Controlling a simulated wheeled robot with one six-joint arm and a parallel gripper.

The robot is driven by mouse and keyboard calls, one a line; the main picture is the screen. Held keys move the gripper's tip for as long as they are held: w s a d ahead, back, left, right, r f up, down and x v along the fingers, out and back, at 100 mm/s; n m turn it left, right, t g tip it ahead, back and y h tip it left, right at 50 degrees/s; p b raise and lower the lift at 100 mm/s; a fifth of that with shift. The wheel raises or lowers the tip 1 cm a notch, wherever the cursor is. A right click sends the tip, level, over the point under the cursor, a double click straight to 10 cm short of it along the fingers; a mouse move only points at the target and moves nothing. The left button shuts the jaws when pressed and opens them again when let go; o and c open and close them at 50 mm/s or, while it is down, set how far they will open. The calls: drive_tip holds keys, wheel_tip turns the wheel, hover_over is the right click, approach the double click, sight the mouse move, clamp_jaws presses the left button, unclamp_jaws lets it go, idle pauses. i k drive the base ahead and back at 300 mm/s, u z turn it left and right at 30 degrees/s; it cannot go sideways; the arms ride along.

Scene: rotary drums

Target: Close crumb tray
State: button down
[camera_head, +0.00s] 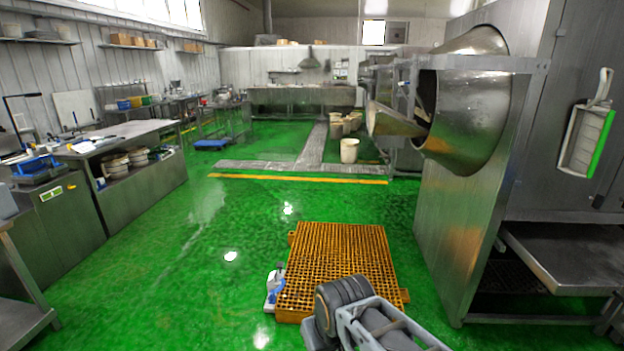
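A wide, shallow metal tray (572,258), which looks like the crumb tray, sits low in the grey machine (560,150) at the right. It appears to stick out from the opening, and its right part is cut off by the picture edge. No gripper of mine is near it in this view. My arm's dark joint and grey link show at the bottom centre, over the orange grate platform, well left of the tray. I cannot make out my gripper's fingers.
An orange grate platform (335,262) lies on the green floor, with a small white and blue object (274,288) at its left edge. A metal drum (470,105) juts from the machine. Steel benches (130,170) line the left. The middle floor is clear.

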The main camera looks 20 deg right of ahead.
sight(571, 259)
drive_tip(key=z, duration=1.05)
drive_tip(key=i, duration=1.05)
drive_tip(key=z, duration=1.5)
drive_tip(key=i, duration=1.55)
drive_tip(key=z, duration=0.35)
